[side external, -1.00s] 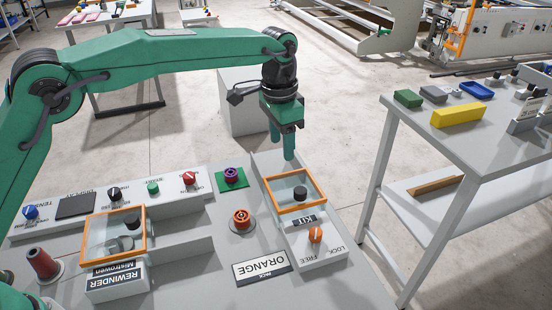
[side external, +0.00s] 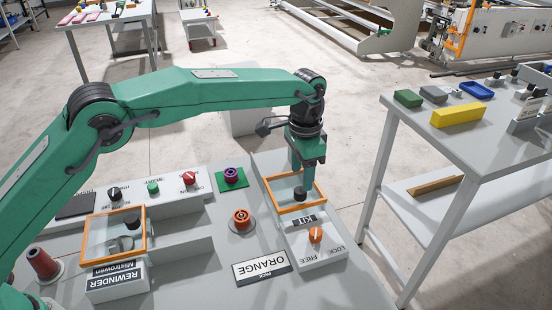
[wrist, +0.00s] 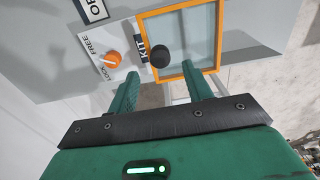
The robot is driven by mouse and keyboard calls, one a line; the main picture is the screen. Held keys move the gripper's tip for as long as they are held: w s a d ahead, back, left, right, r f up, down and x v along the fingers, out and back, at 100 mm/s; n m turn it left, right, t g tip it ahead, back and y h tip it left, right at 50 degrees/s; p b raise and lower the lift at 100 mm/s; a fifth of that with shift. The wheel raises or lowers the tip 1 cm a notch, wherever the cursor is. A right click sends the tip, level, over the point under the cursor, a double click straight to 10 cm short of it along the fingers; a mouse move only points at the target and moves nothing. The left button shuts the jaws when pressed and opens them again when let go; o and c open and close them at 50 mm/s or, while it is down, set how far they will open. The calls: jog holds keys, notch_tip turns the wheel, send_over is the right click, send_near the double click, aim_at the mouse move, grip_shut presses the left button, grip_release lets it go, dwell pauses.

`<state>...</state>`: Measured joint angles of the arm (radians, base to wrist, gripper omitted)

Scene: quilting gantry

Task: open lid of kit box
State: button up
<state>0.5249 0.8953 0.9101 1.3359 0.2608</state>
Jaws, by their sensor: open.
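The kit box (side external: 312,222) has a clear lid with an orange frame (side external: 319,190) and a black knob (side external: 300,193). The lid looks shut. In the wrist view the black knob (wrist: 160,57) sits at the lid's near edge, just ahead of the space between my fingertips. My gripper (side external: 307,188) points down over the lid, close to the knob. The wrist view shows my gripper (wrist: 163,76) open and empty, one finger on each side. I cannot tell whether the fingers touch the lid. An orange LOCK/FREE dial (side external: 315,235) is on the box front; its setting is unclear.
A rewinder box with an orange-framed lid (side external: 146,235) stands left. An orange spool (side external: 241,219) and a purple spool on a green pad (side external: 231,175) stand between the boxes. An ORANGE sign (side external: 262,268) lies in front. A side table (side external: 500,135) is at right.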

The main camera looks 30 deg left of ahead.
aim_at(300, 190)
jog(key=shift+f, duration=2.65)
jog(key=shift+c, duration=0.2)
grip_shut()
